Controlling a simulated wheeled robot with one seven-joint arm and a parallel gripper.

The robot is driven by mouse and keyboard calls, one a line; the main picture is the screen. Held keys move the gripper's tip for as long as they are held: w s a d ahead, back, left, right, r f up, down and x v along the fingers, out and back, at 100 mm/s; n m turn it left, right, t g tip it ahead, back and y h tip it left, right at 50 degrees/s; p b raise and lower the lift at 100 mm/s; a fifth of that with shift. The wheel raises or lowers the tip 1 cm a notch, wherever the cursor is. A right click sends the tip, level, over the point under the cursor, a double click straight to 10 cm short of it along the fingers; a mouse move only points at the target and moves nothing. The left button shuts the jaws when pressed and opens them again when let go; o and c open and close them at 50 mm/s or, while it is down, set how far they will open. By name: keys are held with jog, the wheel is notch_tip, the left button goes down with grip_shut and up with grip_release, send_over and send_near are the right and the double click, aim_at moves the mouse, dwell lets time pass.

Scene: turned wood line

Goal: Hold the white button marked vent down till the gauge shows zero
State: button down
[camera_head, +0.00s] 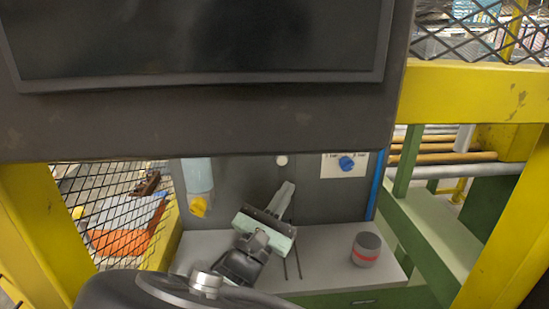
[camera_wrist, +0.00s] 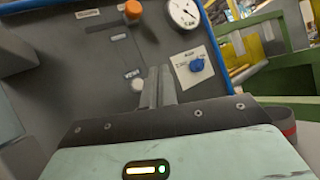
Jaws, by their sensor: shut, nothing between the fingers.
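The white vent button (camera_wrist: 138,85) sits on the dark grey panel below the word VENT in the wrist view; it also shows in the head view (camera_head: 281,160). The round white gauge (camera_wrist: 184,13) is at the top of the wrist view; its reading is too small to tell. In the head view the gauge is out of sight, apparently behind the overhanging dark housing. My gripper (camera_head: 288,186) is shut and empty, pointing at the panel below the button. In the wrist view its fingertips (camera_wrist: 159,70) appear just right of the button, seemingly apart from it.
A blue knob (camera_wrist: 196,65) on a white plate is right of the button, and an orange knob (camera_wrist: 132,10) is above it. A yellow-knobbed bowl (camera_head: 198,205) hangs left. A grey cylinder with a red band (camera_head: 367,250) stands on the bench. The dark housing (camera_head: 200,125) overhangs the panel.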

jog(key=shift+w+b, duration=1.3)
jog(key=shift+w, duration=3.1)
jog(key=shift+w, duration=0.1)
jog(key=shift+w, duration=0.35)
jog(key=shift+w, duration=0.35)
jog(key=shift+s, duration=0.1)
dwell(1.5)
jog(key=shift+s+p, duration=0.3)
jog(key=shift+s, duration=0.4)
jog(key=shift+s, duration=0.1)
